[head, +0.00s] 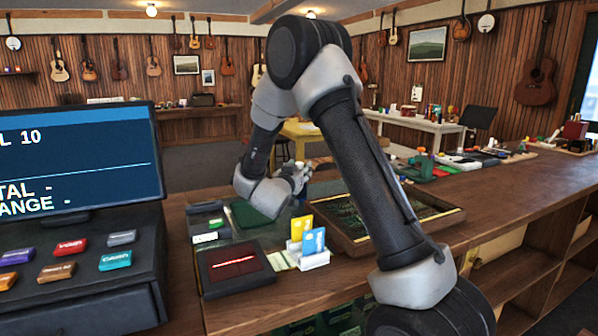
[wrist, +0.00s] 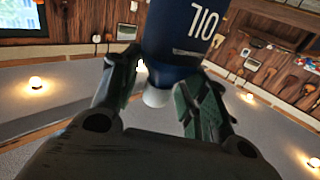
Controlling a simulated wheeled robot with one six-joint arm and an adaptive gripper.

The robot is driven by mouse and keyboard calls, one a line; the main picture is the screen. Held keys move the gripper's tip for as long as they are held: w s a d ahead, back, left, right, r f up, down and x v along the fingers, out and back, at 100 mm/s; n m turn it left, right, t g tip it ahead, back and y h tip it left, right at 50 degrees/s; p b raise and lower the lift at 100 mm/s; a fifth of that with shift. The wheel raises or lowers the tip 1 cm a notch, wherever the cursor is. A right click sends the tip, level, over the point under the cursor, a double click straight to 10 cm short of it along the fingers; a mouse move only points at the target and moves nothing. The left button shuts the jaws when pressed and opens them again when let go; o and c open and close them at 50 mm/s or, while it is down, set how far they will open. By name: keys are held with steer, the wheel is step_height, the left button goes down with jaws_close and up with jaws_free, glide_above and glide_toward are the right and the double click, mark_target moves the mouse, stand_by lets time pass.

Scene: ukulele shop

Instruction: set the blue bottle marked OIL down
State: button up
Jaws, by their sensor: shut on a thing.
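The blue bottle marked OIL (wrist: 185,30) is dark blue with white letters and a white cap (wrist: 157,97). In the wrist view it sits between the two fingers of my gripper (wrist: 160,80), which is shut on it near the cap end. The letters and the room appear upside down in that view. In the head view my gripper (head: 299,174) is over the counter, behind the card holder. There the bottle is mostly hidden by the gripper, and I cannot tell whether its base touches anything.
The wooden counter (head: 500,208) runs to the right. A cash register with a screen (head: 85,160) stands at left. A red-lit scanner (head: 234,266), a card holder (head: 312,258), a dark green mat (head: 246,214) and a framed display tray (head: 445,214) surround the gripper.

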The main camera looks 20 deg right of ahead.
steer(key=shift+f, duration=0.15)
steer(key=o, duration=1.4)
